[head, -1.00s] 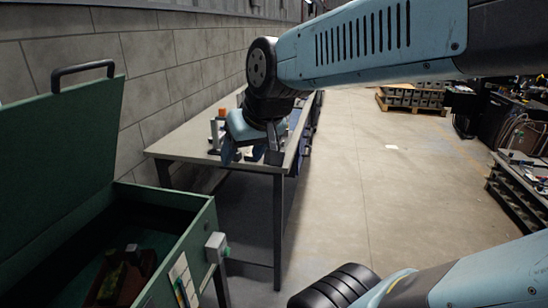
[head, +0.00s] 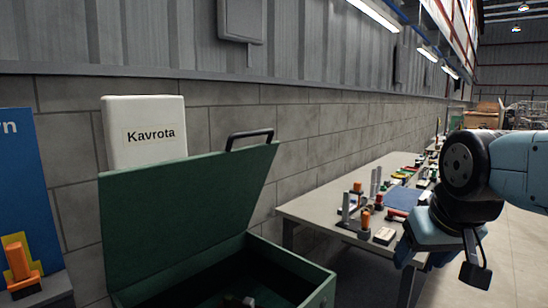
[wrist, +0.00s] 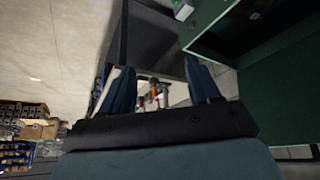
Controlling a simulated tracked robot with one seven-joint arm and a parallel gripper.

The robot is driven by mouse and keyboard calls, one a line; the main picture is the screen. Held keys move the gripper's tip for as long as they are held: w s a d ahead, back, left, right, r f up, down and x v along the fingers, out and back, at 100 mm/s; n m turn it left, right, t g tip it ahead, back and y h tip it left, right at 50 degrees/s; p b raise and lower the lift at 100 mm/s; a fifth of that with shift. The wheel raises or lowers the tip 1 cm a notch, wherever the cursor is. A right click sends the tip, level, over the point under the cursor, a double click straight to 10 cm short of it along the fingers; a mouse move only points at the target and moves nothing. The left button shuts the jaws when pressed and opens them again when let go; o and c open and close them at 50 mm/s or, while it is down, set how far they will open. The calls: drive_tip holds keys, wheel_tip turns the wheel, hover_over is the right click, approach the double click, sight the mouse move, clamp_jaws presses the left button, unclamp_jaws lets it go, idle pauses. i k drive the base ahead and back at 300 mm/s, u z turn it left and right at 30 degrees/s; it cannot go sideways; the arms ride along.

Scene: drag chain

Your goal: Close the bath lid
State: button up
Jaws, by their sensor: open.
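The green bath (head: 318,287) stands at the lower middle of the head view. Its green lid (head: 190,215) is raised and leans back, with a dark handle (head: 250,137) on its top edge. Part of the bath's inside shows, with a small object low in it. My gripper (head: 440,262) is at the right of the head view, right of the bath and in front of the table, apart from the lid. In the wrist view its two blue fingers (wrist: 160,85) are spread with nothing held between them. The green bath also shows at the wrist view's upper right (wrist: 215,30).
A grey table (head: 300,207) with several small parts stands behind and right of the bath, along the block wall. A white box marked Kavrota (head: 144,150) is behind the lid. A blue panel (head: 30,190) stands at far left. Open floor shows at right.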

sight(154, 217)
drive_tip(key=u, duration=1.4)
drive_tip(key=k, duration=0.8)
drive_tip(key=z, duration=0.9)
drive_tip(key=i, duration=1)
